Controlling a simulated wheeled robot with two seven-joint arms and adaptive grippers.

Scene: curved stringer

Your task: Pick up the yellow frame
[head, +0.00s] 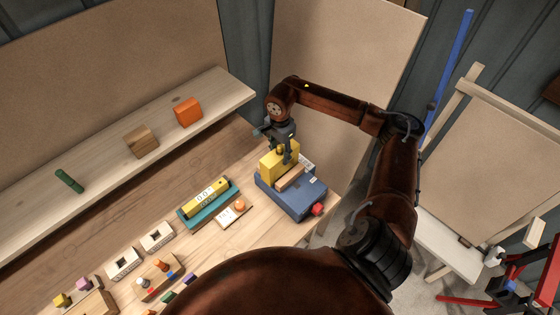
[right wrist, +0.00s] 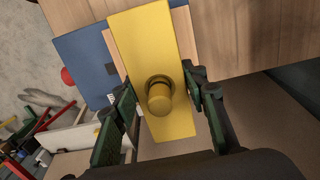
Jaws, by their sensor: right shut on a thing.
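The yellow frame (head: 275,167) is a solid-looking yellow block, standing at the back part of a blue box (head: 303,200) beside a light wooden block (head: 291,179). The right wrist view shows its long yellow face (right wrist: 150,45) with a round knob (right wrist: 159,94). My right gripper (head: 284,150) comes down on it from above. My left gripper is not in view.
A teal tray with a yellow numbered bar (head: 207,195) lies left of the blue box. A small board with an orange piece (head: 239,206) lies between. A red knob (head: 317,209) sits on the box's front right. A shelf (head: 100,150) runs behind.

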